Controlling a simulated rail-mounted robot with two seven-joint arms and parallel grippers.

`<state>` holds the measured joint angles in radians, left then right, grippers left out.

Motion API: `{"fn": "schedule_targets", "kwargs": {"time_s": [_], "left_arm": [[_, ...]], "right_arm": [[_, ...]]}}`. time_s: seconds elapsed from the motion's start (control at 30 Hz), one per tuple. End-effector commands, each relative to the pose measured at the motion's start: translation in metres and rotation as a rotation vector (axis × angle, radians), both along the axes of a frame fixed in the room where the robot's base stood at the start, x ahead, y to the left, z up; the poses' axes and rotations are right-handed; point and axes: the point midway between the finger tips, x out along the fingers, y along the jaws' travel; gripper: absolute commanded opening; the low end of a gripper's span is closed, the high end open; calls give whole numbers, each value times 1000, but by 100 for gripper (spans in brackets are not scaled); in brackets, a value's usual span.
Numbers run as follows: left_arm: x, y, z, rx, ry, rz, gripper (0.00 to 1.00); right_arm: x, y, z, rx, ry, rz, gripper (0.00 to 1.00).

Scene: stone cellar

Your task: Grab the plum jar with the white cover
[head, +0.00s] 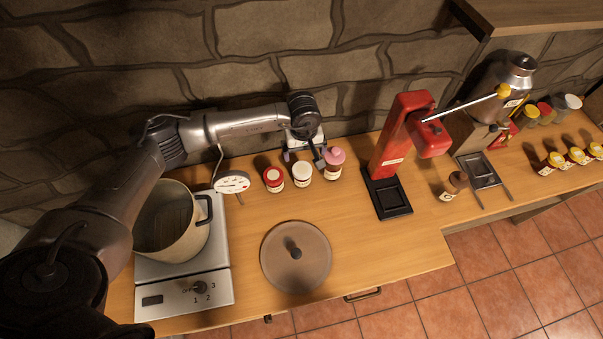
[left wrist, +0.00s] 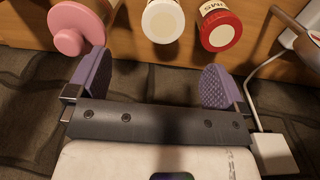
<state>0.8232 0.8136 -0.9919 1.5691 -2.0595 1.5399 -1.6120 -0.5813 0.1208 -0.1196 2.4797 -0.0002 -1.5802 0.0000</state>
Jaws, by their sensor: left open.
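The white-covered jar (head: 302,171) stands upright on the wooden counter, in the middle of a row of three; its contents cannot be made out. In the left wrist view the white-covered jar (left wrist: 163,20) is at the top centre, beyond the fingertips. My left gripper (head: 304,156) is open and empty, just on the wall side of the row. In the left wrist view its purple finger pads (left wrist: 157,78) are spread wide with nothing between them. The white jar lies roughly in line with the gap, apart from both pads. My right gripper is not in view.
A red-lidded jar (head: 273,178) and a pink-lidded jar (head: 334,162) flank the white one closely. A dial thermometer (head: 231,182), a large pot (head: 172,222) and a round lid (head: 296,256) are nearby. A red press (head: 400,143) stands to the right. The stone wall is close behind.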

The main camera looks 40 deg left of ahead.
Motion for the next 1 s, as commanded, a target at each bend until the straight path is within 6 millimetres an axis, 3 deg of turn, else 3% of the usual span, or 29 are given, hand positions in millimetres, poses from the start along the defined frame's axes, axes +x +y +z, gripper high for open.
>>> {"fn": "schedule_targets", "kwargs": {"time_s": [0.17, 0.6, 1.0], "left_arm": [[-3, 2, -3, 12, 19, -110, 98], [-3, 1, -69, 8, 18, -128, 98], [-2, 3, -95, 8, 18, -126, 98]], "right_arm": [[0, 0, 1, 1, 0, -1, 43], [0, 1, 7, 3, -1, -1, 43], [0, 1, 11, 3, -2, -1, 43]]}}
